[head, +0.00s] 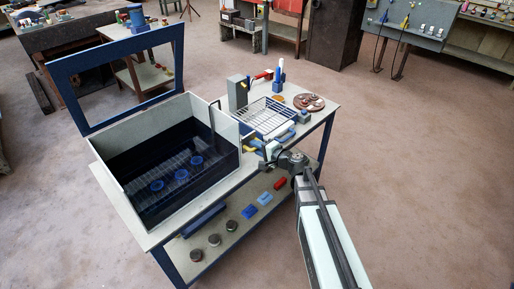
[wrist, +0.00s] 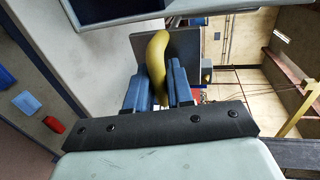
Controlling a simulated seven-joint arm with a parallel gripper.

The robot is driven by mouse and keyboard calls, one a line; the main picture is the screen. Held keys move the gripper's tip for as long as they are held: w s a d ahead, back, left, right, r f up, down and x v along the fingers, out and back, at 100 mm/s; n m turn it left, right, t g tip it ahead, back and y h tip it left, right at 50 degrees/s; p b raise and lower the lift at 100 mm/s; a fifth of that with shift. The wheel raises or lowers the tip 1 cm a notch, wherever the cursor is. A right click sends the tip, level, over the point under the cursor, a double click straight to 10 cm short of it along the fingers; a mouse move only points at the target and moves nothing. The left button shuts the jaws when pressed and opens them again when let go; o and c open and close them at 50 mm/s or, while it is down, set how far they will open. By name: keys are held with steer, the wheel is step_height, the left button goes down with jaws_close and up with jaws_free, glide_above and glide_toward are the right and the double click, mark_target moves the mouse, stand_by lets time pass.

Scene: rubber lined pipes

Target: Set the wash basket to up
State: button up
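The wash basket (head: 190,157) is a wire mesh basket low inside the dark, open-topped wash tank (head: 104,177); several blue rings (head: 182,176) lie in it. My gripper (head: 265,150) is at the tank's right side, above the bench. In the wrist view, a curved yellow handle (wrist: 157,50) runs down between the blue fingers of my gripper (wrist: 160,92). The fingers stand close on both sides of it and look shut on it. What the handle joins is hidden.
The tank's blue-framed lid (head: 65,90) stands open at the back left. Right of the tank are a wire tray (head: 265,115), a grey upright box (head: 237,93) and a round brown plate (head: 309,102). The lower shelf (head: 205,262) holds several small parts. The floor to the right is clear.

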jaws_close()
steer(key=shift+r, duration=0.15)
step_height(320, 180, up, 12)
steer(key=shift+r, duration=0.2)
stand_by(0.6)
steer(key=shift+w, duration=0.1)
steer(key=shift+o, duration=1.2)
jaws_free()
steer(key=shift+o, duration=0.7)
